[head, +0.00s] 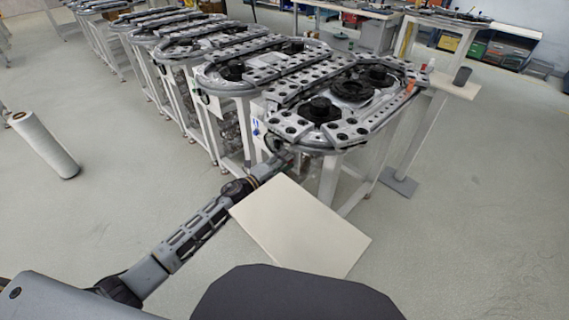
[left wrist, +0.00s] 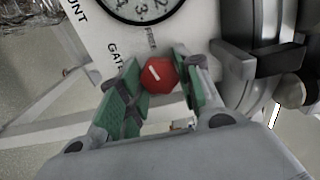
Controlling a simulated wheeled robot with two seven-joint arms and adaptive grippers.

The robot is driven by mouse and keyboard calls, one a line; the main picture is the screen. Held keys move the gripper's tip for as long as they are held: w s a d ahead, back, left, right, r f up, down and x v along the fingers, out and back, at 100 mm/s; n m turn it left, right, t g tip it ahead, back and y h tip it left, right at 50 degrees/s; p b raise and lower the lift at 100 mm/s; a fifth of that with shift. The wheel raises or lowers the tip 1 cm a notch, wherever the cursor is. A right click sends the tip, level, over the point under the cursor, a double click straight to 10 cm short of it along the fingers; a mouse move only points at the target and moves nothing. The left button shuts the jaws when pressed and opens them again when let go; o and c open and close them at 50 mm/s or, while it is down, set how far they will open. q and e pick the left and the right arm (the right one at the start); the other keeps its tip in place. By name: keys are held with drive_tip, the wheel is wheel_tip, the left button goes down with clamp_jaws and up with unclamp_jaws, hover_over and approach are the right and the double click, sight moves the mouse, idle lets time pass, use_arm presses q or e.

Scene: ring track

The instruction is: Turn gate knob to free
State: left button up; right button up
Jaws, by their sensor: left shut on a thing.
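A red gate knob (left wrist: 158,73) sits on a white panel (left wrist: 98,40) in the left wrist view. A short white mark shows on its face, slightly slanted. The lettering "GATE" and "FREE" is printed close to the knob, with FREE just above it in the picture. My left gripper (left wrist: 160,88) is shut on the knob, with its green finger pads on either side. In the head view my left gripper (head: 284,157) is at the near-left side of the closest ring track table (head: 330,140), where the knob is too small to make out. My right gripper is not in view.
A round dial (left wrist: 142,5) is on the panel above the knob. A pale flat board (head: 300,228) lies in front of the table, near my arm. More track tables (head: 225,80) run back to the left. A white roll (head: 42,145) stands tilted on open floor.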

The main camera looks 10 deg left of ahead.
use_arm(q)
drive_tip(key=shift+f+m+b, duration=0.1)
drive_tip(key=shift+m+b, duration=0.3)
drive_tip(key=shift+m, duration=1)
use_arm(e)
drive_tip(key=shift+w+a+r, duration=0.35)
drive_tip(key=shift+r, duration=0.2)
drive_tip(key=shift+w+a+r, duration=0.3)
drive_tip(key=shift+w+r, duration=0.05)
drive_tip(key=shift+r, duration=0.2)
use_arm(q)
drive_tip(key=o, duration=1)
drive_tip(key=shift+v, duration=6.05)
